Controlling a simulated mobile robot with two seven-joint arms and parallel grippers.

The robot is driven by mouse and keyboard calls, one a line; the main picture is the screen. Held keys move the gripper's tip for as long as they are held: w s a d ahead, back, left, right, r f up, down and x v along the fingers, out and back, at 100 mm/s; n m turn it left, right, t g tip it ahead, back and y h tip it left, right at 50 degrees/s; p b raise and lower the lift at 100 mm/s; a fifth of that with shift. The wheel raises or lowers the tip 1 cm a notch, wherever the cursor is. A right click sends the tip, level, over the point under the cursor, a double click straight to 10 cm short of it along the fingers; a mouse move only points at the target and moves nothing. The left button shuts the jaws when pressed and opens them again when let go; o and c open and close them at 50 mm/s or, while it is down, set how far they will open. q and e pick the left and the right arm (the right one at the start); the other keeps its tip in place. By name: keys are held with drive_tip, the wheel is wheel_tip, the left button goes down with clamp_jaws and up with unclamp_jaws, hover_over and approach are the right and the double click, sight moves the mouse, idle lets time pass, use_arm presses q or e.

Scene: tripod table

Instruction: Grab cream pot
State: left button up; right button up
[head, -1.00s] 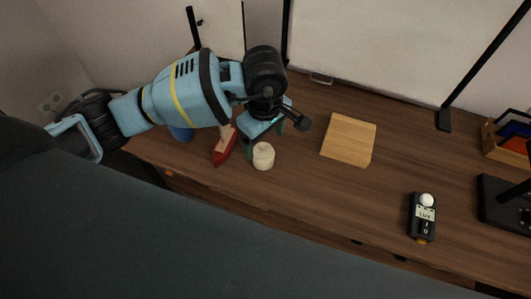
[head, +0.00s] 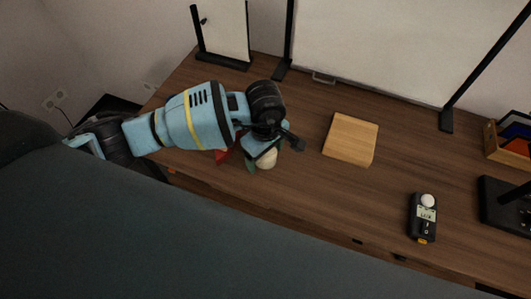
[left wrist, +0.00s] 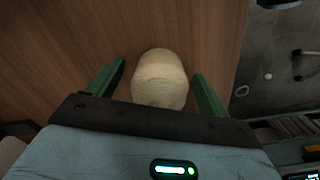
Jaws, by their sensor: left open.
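The cream pot (head: 267,160) is a small rounded off-white pot on the brown wooden desk. My left gripper (head: 262,163) is over it in the head view and hides part of it. In the left wrist view the pot (left wrist: 160,78) sits between the two green fingers of the open left gripper (left wrist: 159,85), with a gap on each side. My right gripper is not in view.
A red object (head: 224,156) lies just left of the pot, mostly hidden by my left arm. A wooden board (head: 350,139) lies to the right, and a light meter (head: 423,217) farther right. The desk (head: 320,200) between them is clear.

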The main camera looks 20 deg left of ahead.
use_arm(q)
drive_tip(key=shift+c, duration=0.2)
drive_tip(key=c, duration=1.1)
drive_tip(key=shift+r, duration=0.1)
drive_tip(key=shift+w+r, duration=0.1)
drive_tip(key=shift+r, duration=0.7)
drive_tip(key=shift+s+d+r, duration=0.1)
drive_tip(key=shift+s+r, duration=0.05)
drive_tip(key=shift+r, duration=0.35)
drive_tip(key=shift+s+d+r, duration=0.1)
drive_tip(key=shift+s+r, duration=0.05)
drive_tip(key=shift+r, duration=0.3)
drive_tip(key=s+d, duration=0.2)
drive_tip(key=s, duration=0.2)
drive_tip(key=s+d+r, duration=0.1)
drive_tip(key=s+d, duration=0.1)
drive_tip(key=s, duration=0.3)
drive_tip(key=s+d+b, duration=0.1)
drive_tip(key=s+d, duration=0.2)
drive_tip(key=s, duration=0.1)
drive_tip(key=shift+s+r, duration=0.15)
drive_tip(key=shift+s, duration=0.25)
